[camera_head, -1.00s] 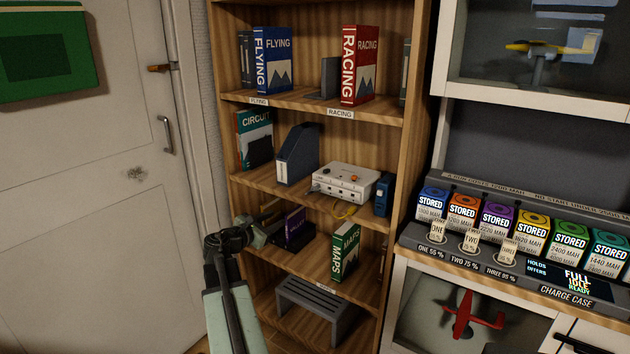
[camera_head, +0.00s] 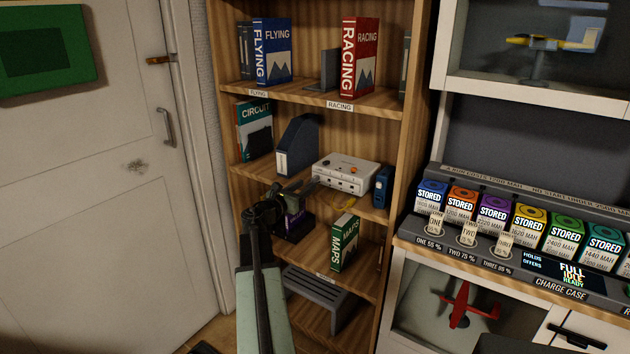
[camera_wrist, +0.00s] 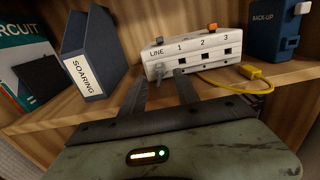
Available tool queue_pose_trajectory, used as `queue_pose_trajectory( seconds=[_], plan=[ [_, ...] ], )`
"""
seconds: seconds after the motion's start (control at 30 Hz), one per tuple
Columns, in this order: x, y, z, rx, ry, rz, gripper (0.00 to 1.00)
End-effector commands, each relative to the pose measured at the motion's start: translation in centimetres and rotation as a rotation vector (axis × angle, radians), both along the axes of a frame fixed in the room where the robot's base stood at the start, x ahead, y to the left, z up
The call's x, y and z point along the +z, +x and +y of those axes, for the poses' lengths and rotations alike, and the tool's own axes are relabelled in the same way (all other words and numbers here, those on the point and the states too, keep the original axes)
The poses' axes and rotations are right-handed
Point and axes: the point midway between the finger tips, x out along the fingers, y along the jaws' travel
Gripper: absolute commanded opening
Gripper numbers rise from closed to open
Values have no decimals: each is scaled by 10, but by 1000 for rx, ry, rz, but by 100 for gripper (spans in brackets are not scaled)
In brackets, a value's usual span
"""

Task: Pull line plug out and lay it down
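The white box (camera_head: 346,177) with sockets marked LINE, 1, 2 and 3 sits on the middle shelf; it shows larger in the wrist view (camera_wrist: 198,55). A yellow cable with a yellow plug (camera_wrist: 255,72) lies in front of the box, loose from the sockets. Contact cannot be told. In the head view my gripper (camera_head: 298,186) is left of the box.
A blue SOARING file holder (camera_wrist: 88,58) stands left of the box, and a blue BACK-UP unit (camera_wrist: 275,30) right of it. The shelf front (camera_wrist: 290,75) has bare room. A green MAPS book (camera_head: 344,242) stands on the shelf below. Wooden side panels bound the shelves.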

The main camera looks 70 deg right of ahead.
Motion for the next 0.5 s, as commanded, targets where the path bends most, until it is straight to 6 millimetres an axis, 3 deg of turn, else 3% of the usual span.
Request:
queue_pose_trajectory(
  seconds=[0.2, 0.5],
  plan=[
    [0, -7, -33, 0, 0, -1, 37],
    [0, -13, -52, 1, 0, -1, 37]
  ],
)
